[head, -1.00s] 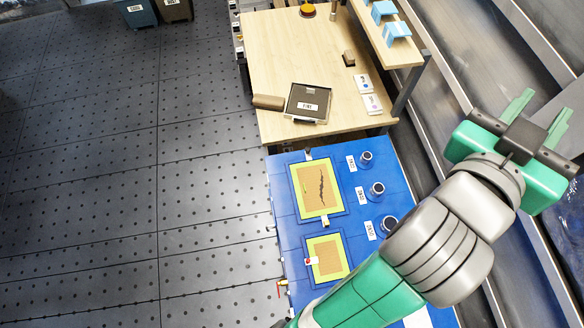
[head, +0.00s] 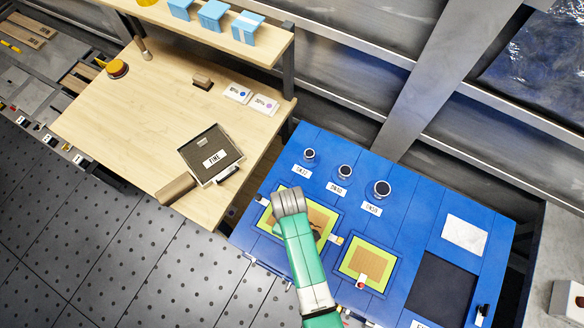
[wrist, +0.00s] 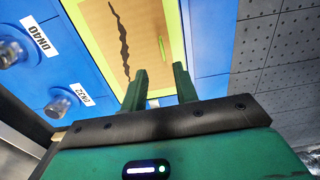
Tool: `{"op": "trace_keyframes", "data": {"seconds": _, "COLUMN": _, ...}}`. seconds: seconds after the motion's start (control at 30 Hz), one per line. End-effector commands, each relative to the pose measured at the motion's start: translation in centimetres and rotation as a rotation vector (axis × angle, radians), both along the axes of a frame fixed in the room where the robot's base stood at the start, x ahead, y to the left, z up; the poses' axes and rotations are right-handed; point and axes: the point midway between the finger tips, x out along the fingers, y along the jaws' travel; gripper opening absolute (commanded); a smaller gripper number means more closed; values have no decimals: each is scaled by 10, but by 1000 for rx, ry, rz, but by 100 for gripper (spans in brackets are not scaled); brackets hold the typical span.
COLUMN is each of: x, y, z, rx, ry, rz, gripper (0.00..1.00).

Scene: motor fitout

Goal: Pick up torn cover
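The torn cover (head: 322,216) is a brown panel with a dark jagged crack, set in a yellow-green frame on the blue bench. In the head view my arm hides its left part. In the wrist view the cover (wrist: 144,35) and its crack lie beyond the fingers. My gripper (wrist: 160,74) is open, with its two green fingers apart and nothing held between them. The fingertips appear near one edge of the frame; their height above it is unclear. In the head view the fingers are hidden behind my arm.
A smaller framed brown panel (head: 368,265) sits to the right. Several round dark-topped fittings (head: 344,172) with labels stand behind the frames. A wooden table (head: 130,125) with a FINE tray (head: 235,172) is at left. A dark square (head: 440,290) lies at right.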

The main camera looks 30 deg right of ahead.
Motion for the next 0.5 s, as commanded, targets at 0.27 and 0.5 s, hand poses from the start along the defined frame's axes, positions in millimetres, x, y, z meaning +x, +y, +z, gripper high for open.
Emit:
{"op": "trace_keyframes", "data": {"seconds": 0.27, "x": -6, "y": 2, "z": -30, "rx": 1, "ry": 2, "rz": -1, "gripper": 29}}
{"op": "trace_keyframes", "data": {"seconds": 0.5, "x": -7, "y": 3, "z": -59, "rx": 0, "ry": -1, "rz": -1, "gripper": 29}}
